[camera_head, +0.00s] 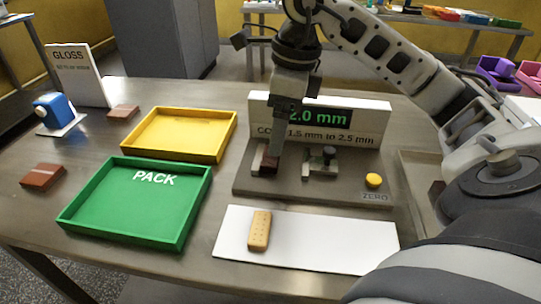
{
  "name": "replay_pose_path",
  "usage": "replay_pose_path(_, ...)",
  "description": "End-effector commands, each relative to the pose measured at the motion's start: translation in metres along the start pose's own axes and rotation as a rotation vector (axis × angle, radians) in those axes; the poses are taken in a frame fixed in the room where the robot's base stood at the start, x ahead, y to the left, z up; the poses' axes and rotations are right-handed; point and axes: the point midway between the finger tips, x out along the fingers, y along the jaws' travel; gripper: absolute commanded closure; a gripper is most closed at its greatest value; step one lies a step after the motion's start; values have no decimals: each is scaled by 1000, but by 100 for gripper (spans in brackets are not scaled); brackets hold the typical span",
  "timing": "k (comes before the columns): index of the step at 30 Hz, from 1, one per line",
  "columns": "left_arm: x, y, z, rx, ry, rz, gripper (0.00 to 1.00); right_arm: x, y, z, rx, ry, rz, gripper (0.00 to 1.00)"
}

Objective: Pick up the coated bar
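A dark brown coated bar (269,165) sits at the left part of the grey gauge stand (335,186), partly hidden by my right gripper. My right gripper (277,152) points down right at this bar, its fingers seen edge-on; whether they are open or closed on it cannot be told. Two more brown bars lie on the table, one at the left (43,176) and one near the gloss sign (124,112). A plain tan biscuit bar (260,231) with small holes lies on the white mat (325,243). My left gripper is not in view.
The gauge display (320,116) reads 2.0 mm, with a yellow ZERO button (374,180) at the right. An empty green PACK tray (190,207) and an empty yellow tray (229,133) stand left. A blue device (52,109) stands by the GLOSS sign (80,74).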

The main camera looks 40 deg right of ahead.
Motion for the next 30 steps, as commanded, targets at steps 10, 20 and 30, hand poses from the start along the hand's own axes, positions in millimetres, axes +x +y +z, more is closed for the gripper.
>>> replay_pose_path(10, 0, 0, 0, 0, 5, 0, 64, 33, -2, 1, 0, 2, 2, 18)
replay_pose_path(20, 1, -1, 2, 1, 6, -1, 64, 66, -4, 3, 0, 1, 0, 18)
replay_pose_path(30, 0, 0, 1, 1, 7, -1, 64, 66, -4, 3, 0, 0, 0, 57)
